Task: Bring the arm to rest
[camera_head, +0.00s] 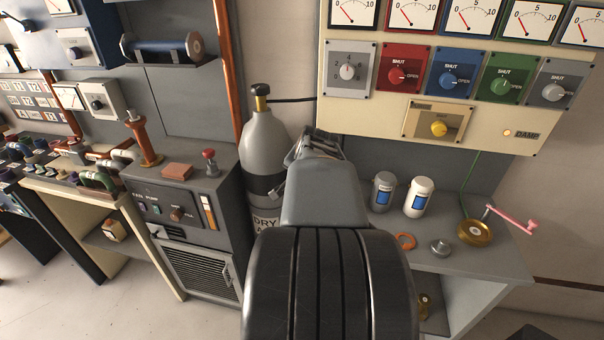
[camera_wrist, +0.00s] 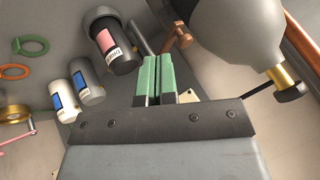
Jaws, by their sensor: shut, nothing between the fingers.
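My arm rises through the middle of the head view, and its far end lies in front of the cream panel's lower left corner, beside the grey gas cylinder (camera_head: 265,142). The fingers are hidden there behind my own wrist. In the wrist view my gripper (camera_wrist: 157,60) shows two green-padded fingers together, with nothing between them. The cylinder (camera_wrist: 225,35) is close on the right of the fingers in that view. A dark bottle (camera_wrist: 113,45) is to their upper left.
The cream panel (camera_head: 464,133) carries gauges and coloured knobs. A grey bottle (camera_head: 383,192), white bottle (camera_head: 418,197), orange ring (camera_head: 405,240) and brass reel (camera_head: 476,232) with a pink crank stand on the bench right of my arm. A grey cabinet (camera_head: 196,215) is left. Floor shows at lower left.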

